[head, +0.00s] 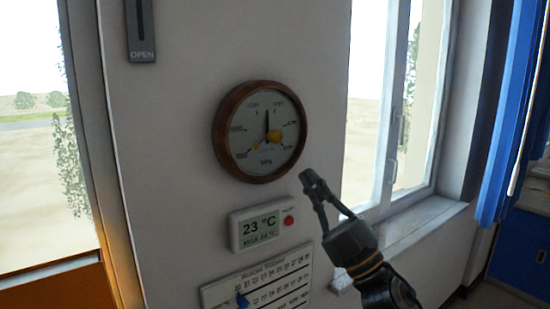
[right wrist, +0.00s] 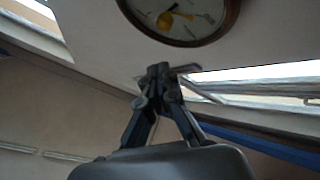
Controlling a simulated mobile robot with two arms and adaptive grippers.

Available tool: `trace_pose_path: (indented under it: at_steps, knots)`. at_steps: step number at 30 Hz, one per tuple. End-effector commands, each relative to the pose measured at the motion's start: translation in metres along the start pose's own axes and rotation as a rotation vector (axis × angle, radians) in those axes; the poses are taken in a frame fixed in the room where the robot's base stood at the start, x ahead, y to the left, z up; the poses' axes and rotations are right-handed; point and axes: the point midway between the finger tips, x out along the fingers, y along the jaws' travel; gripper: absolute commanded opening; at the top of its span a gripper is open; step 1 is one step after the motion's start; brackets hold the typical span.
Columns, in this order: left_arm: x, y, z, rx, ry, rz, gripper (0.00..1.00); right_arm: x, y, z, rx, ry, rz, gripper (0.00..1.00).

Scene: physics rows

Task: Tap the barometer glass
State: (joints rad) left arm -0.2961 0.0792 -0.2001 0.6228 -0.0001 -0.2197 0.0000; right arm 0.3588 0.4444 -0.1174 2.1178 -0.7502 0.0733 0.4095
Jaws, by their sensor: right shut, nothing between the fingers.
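The barometer (head: 239,163) is a round dial with a brown wooden rim, a pale face, a dark needle and a yellow hand, fixed on the white wall. It also shows at the top of the right wrist view (right wrist: 232,20), cut off by the frame edge. My right gripper (head: 309,178) is shut and empty, just below and to the right of the barometer in the head view. In the right wrist view the closed fingertips (right wrist: 159,70) sit below the dial, apart from it in the picture. The gap to the glass in depth is unclear. My left gripper is out of view.
A digital thermometer (head: 259,227) reading 23 °C, with a red button (head: 289,221), is under the barometer. A calendar board (head: 262,281) hangs lower. A window with a sill (head: 425,222) is to the right, and blue curtains (head: 508,110) hang beyond.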

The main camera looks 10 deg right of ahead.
Motion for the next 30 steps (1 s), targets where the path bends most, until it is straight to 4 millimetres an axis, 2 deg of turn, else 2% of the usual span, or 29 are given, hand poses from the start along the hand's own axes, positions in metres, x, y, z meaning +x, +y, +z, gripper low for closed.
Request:
trace_pose_path:
  at_steps: [11, 30]
  knots:
    - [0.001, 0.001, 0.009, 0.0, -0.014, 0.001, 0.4, 0.004, -0.003, 0.004, 0.001, -0.002, 0.001, 0.0]
    - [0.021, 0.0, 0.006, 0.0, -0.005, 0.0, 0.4, 0.056, -0.043, 0.043, 0.002, -0.002, 0.001, 0.0]
